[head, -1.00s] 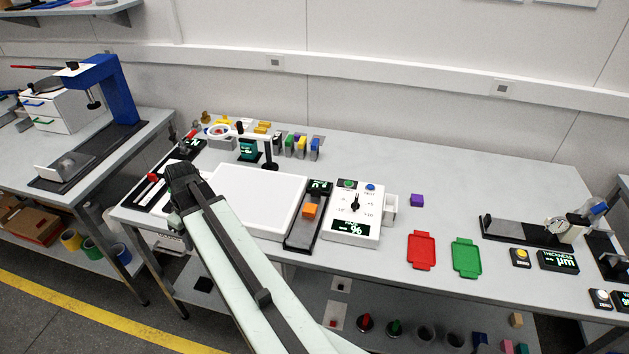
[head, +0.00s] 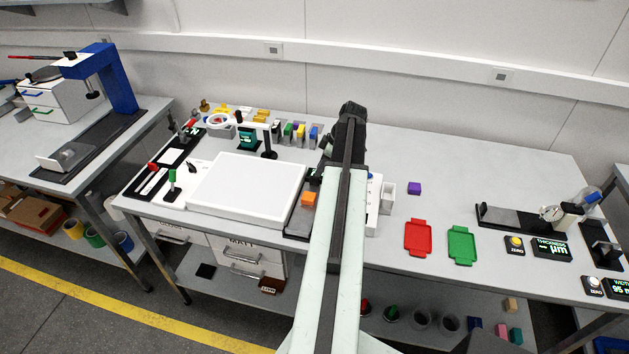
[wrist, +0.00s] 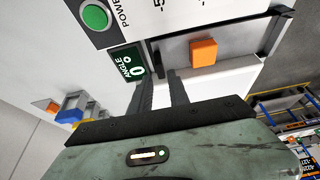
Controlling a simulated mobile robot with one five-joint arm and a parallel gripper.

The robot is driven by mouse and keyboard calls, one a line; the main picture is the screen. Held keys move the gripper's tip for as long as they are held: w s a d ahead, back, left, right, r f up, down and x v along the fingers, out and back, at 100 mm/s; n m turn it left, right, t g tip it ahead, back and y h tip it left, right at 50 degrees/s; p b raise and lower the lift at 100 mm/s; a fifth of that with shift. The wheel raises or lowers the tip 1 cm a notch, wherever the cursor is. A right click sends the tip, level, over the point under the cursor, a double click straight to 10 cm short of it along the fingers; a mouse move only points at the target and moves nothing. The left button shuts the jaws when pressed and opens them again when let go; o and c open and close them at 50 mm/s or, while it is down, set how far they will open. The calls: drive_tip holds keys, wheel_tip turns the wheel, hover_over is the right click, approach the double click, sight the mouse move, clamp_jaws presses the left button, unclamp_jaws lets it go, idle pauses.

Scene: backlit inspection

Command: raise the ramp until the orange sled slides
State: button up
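The orange sled (head: 308,199) is a small block sitting on the ramp (head: 297,223), a dark-edged strip right of the white light panel. In the wrist view the sled (wrist: 203,52) rests on the grey ramp surface (wrist: 178,56), and the green angle display (wrist: 130,64) appears to read 0. My gripper (head: 322,168) is over the ramp's far end, partly hidden by my arm. In the wrist view its two dark fingers (wrist: 158,83) are apart with nothing between them, near the display and to one side of the sled.
The white light panel (head: 247,188) is left of the ramp. A control box (head: 373,200) is mostly hidden behind my arm; its green button (wrist: 95,16) shows in the wrist view. Red (head: 418,237) and green (head: 462,245) trays lie right, with a purple cube (head: 414,188) behind them.

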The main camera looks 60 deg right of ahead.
sight(315, 177)
drive_tip(key=b+x, duration=0.5)
drive_tip(key=x, duration=0.1)
drive_tip(key=shift+f, duration=0.25)
drive_tip(key=shift+r, duration=0.1)
clamp_jaws()
idle(0.9)
